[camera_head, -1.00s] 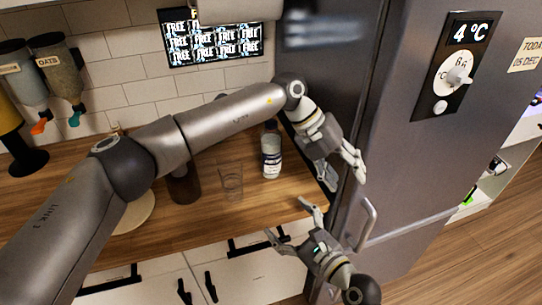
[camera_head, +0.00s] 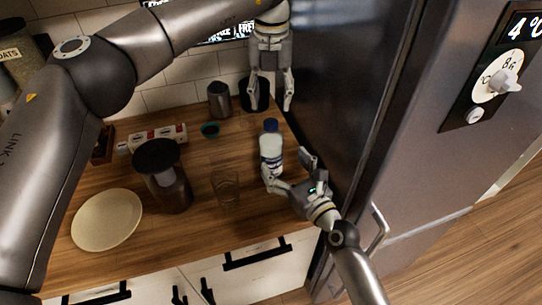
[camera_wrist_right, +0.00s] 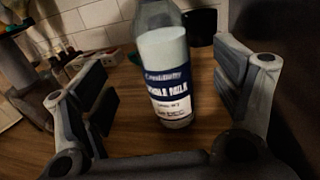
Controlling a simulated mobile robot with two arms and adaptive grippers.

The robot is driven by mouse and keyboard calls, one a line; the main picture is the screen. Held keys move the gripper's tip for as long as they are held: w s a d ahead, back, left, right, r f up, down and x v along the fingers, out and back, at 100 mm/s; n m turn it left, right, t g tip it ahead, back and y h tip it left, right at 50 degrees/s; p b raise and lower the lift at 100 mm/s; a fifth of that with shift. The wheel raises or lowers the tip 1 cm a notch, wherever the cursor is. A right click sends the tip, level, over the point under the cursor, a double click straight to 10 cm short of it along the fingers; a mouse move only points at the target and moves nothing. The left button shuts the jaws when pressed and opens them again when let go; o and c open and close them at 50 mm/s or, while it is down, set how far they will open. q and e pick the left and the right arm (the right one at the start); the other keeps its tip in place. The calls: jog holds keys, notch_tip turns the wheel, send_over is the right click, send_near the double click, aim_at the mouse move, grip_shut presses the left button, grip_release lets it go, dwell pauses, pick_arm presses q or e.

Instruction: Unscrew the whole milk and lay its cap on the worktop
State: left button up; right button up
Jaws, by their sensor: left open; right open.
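The whole milk bottle (camera_head: 271,152) stands upright on the wooden worktop (camera_head: 200,238), near the fridge side. Its dark blue cap (camera_head: 270,125) is on its top. In the right wrist view the bottle (camera_wrist_right: 165,65) shows a dark blue and white label; its top is cut off there. My right gripper (camera_head: 288,168) is open, low beside the bottle, with its fingers on either side of the view of the bottle and apart from it in the wrist view. My left gripper (camera_head: 270,106) is open, pointing down, above and behind the bottle and its cap.
An empty glass (camera_head: 225,188) stands left of the bottle. Further left are a dark-lidded container (camera_head: 165,180) and a pale plate (camera_head: 106,220). A metal jug (camera_head: 219,100) and a dark cup (camera_head: 253,95) stand behind. The fridge (camera_head: 345,90) closes off the right side.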

aim_at(278, 154)
pick_arm(q)
jog(key=shift+w+f, duration=0.4)
jog(key=shift+w, duration=0.25)
pick_arm(e)
jog(key=x, duration=0.7)
jog(key=shift+w+d+f, duration=0.1)
jog(key=shift+d+f, duration=0.15)
jog(key=shift+f, duration=0.1)
jog(key=shift+w+a, duration=0.15)
jog(key=shift+w, duration=0.15)
pick_arm(q)
jog(key=shift+s+r, duration=0.25)
jog(key=shift+s, duration=0.15)
pick_arm(e)
jog(key=shift+a+r, duration=0.15)
jog(key=shift+a, duration=0.05)
jog(key=shift+w, duration=0.1)
pick_arm(q)
jog(key=shift+w+f, duration=0.1)
jog(key=shift+w, duration=0.05)
